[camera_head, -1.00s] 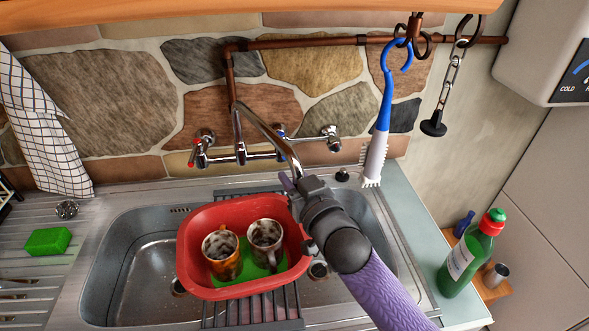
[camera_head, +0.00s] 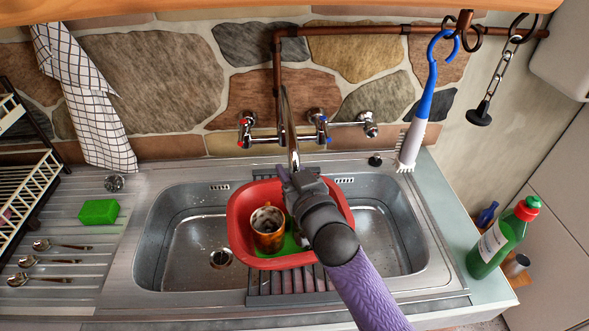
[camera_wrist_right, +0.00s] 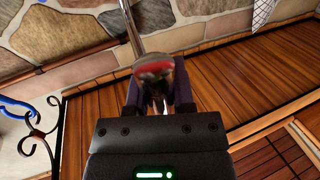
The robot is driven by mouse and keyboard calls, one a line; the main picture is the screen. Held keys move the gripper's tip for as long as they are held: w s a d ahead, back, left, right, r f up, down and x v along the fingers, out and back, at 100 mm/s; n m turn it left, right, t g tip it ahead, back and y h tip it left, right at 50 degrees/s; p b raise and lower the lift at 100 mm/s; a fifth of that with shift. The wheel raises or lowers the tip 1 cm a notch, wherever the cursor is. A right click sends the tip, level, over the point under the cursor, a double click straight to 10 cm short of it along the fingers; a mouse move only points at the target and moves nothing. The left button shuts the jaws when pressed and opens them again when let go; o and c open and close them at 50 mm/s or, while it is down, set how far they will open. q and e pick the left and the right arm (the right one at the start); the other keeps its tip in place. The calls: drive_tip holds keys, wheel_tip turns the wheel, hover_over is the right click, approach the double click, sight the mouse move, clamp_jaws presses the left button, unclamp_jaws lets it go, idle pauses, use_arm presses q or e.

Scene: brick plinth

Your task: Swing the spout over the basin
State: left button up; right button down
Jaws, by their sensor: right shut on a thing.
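The chrome spout (camera_head: 292,140) rises from the wall tap (camera_head: 310,130) and points towards me, its lower end above the back of the red tub. My right gripper (camera_head: 290,181) is shut on the spout's end. In the right wrist view, the spout (camera_wrist_right: 131,28) runs down between the fingers (camera_wrist_right: 157,92), with a blurred reddish end in front of them. The steel sink has a left basin (camera_head: 180,240) and a right basin (camera_head: 385,240). The red tub (camera_head: 240,240) straddles the divider between them. My left gripper is not in view.
A worn cup (camera_head: 267,230) stands in the tub; my right wrist covers part of the tub. A blue-handled brush (camera_head: 425,100) hangs right of the tap. A green bottle (camera_head: 497,242) stands at right. A sponge (camera_head: 98,211) and spoons lie on the left drainer.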

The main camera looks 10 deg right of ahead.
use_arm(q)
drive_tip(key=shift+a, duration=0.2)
use_arm(e)
drive_tip(key=shift+r, duration=0.1)
drive_tip(key=shift+c, duration=2.3)
unclamp_jaws()
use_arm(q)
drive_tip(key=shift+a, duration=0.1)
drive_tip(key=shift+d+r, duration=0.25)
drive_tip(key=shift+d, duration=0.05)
use_arm(e)
drive_tip(key=s+d, duration=0.2)
drive_tip(key=s, duration=0.7)
drive_tip(key=shift+s, duration=0.35)
